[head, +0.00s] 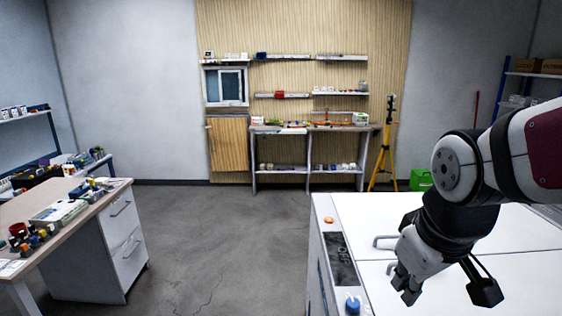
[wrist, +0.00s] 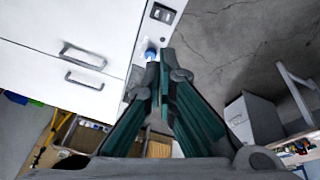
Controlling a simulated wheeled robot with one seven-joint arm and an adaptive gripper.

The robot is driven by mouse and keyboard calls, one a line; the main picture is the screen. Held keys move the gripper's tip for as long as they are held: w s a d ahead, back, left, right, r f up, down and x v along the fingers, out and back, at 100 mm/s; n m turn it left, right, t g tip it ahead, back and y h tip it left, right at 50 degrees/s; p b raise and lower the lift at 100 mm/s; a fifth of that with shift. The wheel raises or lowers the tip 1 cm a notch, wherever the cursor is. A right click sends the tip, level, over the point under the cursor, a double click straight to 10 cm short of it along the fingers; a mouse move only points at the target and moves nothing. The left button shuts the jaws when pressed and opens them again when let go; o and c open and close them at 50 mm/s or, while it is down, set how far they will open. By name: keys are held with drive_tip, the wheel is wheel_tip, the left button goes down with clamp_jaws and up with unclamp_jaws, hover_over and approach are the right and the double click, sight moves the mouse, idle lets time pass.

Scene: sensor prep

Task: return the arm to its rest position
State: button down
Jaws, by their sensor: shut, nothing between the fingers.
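My gripper (head: 408,286) hangs at the end of my bent arm at the right of the head view, in front of a white chest-like unit (head: 505,225). In the wrist view my gripper (wrist: 160,62) has its two dark green fingers converging at the tips. It is shut with nothing between the fingers. The white unit also fills the upper left of the wrist view (wrist: 40,45), with two bar handles. A blue knob (wrist: 150,53) shows just beyond the fingertips.
A wooden-topped desk (head: 75,197) with small parts stands at the left. A shelving bench (head: 310,130) and a yellow tripod (head: 385,150) stand at the back wall. A green box (head: 421,180) is on the floor there. The grey floor (head: 225,235) between is clear.

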drive_tip(key=s+r+m+t, duration=0.2)
drive_tip(key=s+r+m, duration=0.2)
drive_tip(key=s, duration=0.4)
drive_tip(key=shift+s+a+r, duration=0.2)
drive_tip(key=shift+a+r, duration=0.05)
drive_tip(key=shift+r, duration=0.65)
